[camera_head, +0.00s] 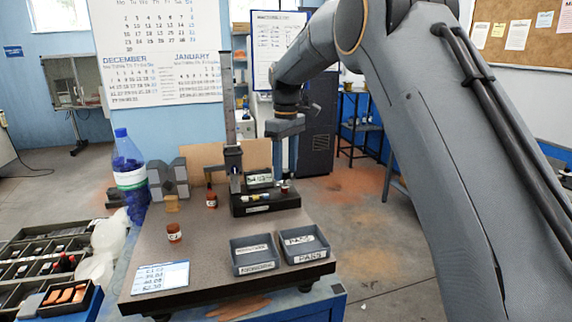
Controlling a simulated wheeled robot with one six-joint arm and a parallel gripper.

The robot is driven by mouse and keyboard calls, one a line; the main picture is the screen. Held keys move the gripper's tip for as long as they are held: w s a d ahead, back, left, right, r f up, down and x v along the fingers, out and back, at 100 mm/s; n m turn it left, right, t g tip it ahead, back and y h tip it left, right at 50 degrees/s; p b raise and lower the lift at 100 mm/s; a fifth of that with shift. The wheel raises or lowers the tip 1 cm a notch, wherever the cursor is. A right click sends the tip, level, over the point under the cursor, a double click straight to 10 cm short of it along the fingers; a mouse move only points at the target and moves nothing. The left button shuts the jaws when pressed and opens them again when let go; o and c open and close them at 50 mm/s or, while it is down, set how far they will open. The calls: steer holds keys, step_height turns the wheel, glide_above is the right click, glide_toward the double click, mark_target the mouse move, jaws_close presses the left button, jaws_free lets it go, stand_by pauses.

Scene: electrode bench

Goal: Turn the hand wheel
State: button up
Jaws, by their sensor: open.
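My gripper (285,160) points down over the back right of the dark granite plate (200,250), behind and right of the small black display. Its jaws are open and I see nothing between them. A tall height gauge (232,160) with a scale column stands left of it. I cannot make out a hand wheel clearly; it is too small to tell or hidden. A black stand (265,202) with a small display (259,180) and small coloured parts sits just in front of my gripper.
Two grey bins (254,266), one labelled PASS (305,259), sit at the plate's front right. A small brown-red electrode piece (174,232), a note card (160,278), a grey V-block (168,179) and a blue-capped bottle (128,165) are left. The plate's middle is clear.

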steer(key=shift+f, duration=0.1)
steer(key=shift+c, duration=0.3)
steer(key=c, duration=1)
steer(key=shift+m, duration=0.3)
